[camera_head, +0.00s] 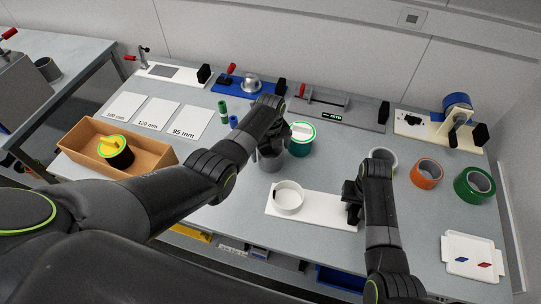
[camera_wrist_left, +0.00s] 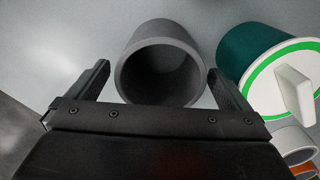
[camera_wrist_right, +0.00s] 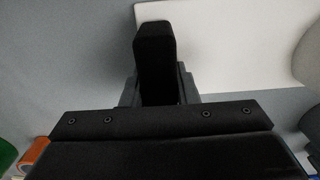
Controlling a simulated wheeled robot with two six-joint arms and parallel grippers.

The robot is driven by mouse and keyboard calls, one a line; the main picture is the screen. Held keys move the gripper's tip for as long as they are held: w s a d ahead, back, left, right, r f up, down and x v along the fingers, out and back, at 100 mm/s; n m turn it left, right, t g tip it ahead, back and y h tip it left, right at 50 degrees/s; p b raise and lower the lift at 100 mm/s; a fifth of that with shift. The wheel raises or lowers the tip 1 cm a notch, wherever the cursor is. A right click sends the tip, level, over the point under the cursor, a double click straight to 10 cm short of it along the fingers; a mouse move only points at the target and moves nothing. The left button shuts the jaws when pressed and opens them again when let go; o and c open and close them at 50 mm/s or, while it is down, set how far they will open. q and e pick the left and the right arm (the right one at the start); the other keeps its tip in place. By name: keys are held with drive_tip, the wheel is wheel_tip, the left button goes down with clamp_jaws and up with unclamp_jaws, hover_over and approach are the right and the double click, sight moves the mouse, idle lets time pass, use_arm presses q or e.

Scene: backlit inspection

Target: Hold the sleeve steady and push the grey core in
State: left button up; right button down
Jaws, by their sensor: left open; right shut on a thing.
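The grey core (camera_head: 271,162), a hollow grey cylinder, stands on the table beside a green cylinder. My left gripper (camera_head: 269,146) is above it and partly hides it. In the left wrist view the grey core (camera_wrist_left: 158,45) lies between the open fingers (camera_wrist_left: 158,75), with no clear contact. A white ring, probably the sleeve (camera_head: 288,197), sits on the left part of a white board (camera_head: 325,209). My right gripper (camera_head: 352,203) is shut on the black block at the board's right end; the block (camera_wrist_right: 154,50) also shows in the right wrist view.
A green cylinder with a white lid and handle (camera_head: 301,139) stands close right of the grey core. A pale ring (camera_head: 383,158), an orange ring (camera_head: 426,174) and a green ring (camera_head: 474,185) stand to the right. A cardboard box (camera_head: 150,152) is at left.

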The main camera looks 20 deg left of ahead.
use_arm(q)
drive_tip(key=shift+f, duration=1.05)
drive_tip(key=c, duration=1.1)
